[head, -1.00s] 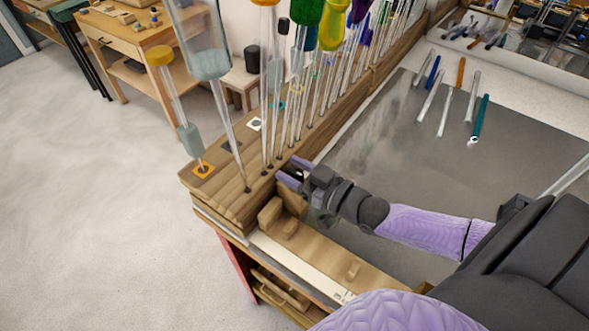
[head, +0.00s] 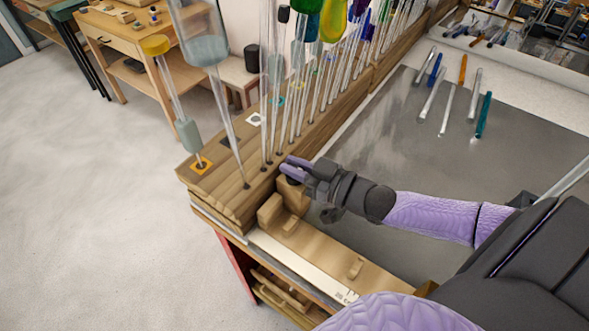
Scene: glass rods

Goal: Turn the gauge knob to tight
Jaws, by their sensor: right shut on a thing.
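The wooden gauge (head: 326,262) lies along the front of the bench, with upright wooden blocks at its far left end and a white scale strip along its near side. My right gripper (head: 290,168) is at the far-left block, beside the rod rack. Its purple fingers are shut on the gauge knob (head: 291,181), a small dark part mostly hidden by the fingers and the block. I cannot read the knob's setting. My left gripper is not in view.
A wooden rack (head: 222,178) of upright glass rods with coloured tops stands close to the left of my right gripper. Several loose rods (head: 483,115) lie on the grey mat (head: 375,150). The middle of the mat is clear.

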